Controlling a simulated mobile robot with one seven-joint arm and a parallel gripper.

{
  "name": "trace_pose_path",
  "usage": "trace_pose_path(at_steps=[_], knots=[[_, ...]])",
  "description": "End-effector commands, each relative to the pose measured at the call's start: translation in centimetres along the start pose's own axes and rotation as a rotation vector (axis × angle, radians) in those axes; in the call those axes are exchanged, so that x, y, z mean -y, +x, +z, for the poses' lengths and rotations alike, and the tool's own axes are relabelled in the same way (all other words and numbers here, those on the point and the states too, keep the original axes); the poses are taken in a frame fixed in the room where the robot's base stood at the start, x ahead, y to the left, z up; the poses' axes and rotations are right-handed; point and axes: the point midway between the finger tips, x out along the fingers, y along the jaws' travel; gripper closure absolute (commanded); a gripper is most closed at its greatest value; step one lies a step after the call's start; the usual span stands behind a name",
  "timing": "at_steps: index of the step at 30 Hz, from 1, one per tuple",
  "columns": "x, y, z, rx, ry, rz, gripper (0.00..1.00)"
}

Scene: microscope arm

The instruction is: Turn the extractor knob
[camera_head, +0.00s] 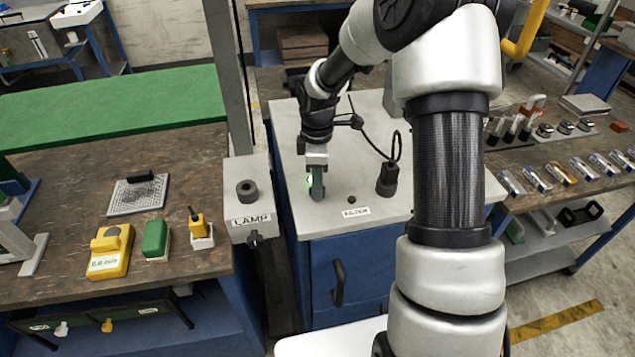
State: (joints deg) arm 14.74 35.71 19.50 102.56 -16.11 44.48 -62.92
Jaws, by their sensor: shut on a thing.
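My gripper (316,190) points down over the left part of the light grey top of a blue cabinet (440,190). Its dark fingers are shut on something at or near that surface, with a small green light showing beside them. The held thing is hidden by the fingers, so I cannot tell whether it is the extractor knob. No knob labelled as the extractor can be made out. A dark round knob (247,188) sits on the grey box marked LAMP (250,208), left of my gripper and apart from it.
A black fitting with a looped cable (387,180) stands right of my gripper. A small label (355,212), perhaps reading FILTER, lies in front of it. A grey post (232,80) rises behind the lamp box. A brown bench (60,260) with yellow and green devices is at left.

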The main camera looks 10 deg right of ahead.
Motion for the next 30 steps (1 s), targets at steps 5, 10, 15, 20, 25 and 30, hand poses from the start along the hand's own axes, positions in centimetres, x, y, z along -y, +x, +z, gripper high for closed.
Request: trace_pose_path(at_steps=[5, 10, 15, 20, 25, 30], knots=[[-0.1, -0.1, -0.1, 0.0, -0.003, 0.004, 0.57], [-0.1, -0.1, 0.0, 0.0, -0.002, 0.002, 0.5], [0.0, -0.1, 0.0, 0.0, -0.001, 0.001, 0.5], [-0.1, -1.4, 0.0, 0.0, 0.0, 0.003, 0.5], [-0.2, -5.0, 0.0, 0.0, 0.001, 0.008, 0.5], [-0.2, -9.3, 0.0, -0.001, 0.001, 0.008, 0.5]])
